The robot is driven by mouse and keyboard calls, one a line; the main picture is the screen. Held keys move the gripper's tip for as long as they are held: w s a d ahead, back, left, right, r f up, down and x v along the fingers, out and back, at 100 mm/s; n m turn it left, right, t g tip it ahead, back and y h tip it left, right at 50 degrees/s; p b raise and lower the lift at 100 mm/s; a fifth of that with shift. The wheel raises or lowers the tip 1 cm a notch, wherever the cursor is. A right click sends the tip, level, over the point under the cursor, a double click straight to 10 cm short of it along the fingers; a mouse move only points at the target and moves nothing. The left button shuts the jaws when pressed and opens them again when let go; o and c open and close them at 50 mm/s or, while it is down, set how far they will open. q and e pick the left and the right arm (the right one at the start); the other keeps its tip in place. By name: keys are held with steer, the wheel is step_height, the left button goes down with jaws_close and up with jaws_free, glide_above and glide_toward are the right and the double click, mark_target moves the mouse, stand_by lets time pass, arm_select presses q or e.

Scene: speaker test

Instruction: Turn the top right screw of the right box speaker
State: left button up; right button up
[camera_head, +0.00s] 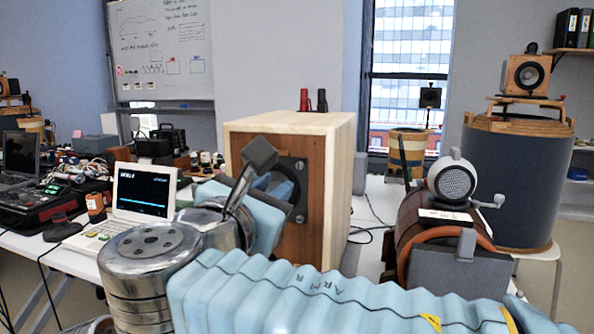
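A large box speaker (326,160) with pale wood sides and a red-brown front stands on the table in the middle of the head view. Its round driver has a dark ring, partly hidden by my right gripper. A small screw (299,166) shows at the ring's upper right, and another lower right. I cannot tell whether this is the right box speaker. My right gripper (259,160) is in front of the driver, left of the upper right screw. One dark finger with a square tip shows clearly; its opening cannot be made out. My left gripper is not in view.
My blue-sleeved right arm covers the front of the view. A laptop-like instrument (142,195) and cluttered electronics (60,196) stand left. A round-headed speaker (453,182) on a brown cylinder stands right. A large grey drum (518,180) is behind right.

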mark_target(299, 166)
steer(key=p+x, duration=0.1)
steer(key=x, duration=1)
steer(key=shift+w+f, duration=0.1)
steer(key=shift+w, duration=0.15)
jaws_close()
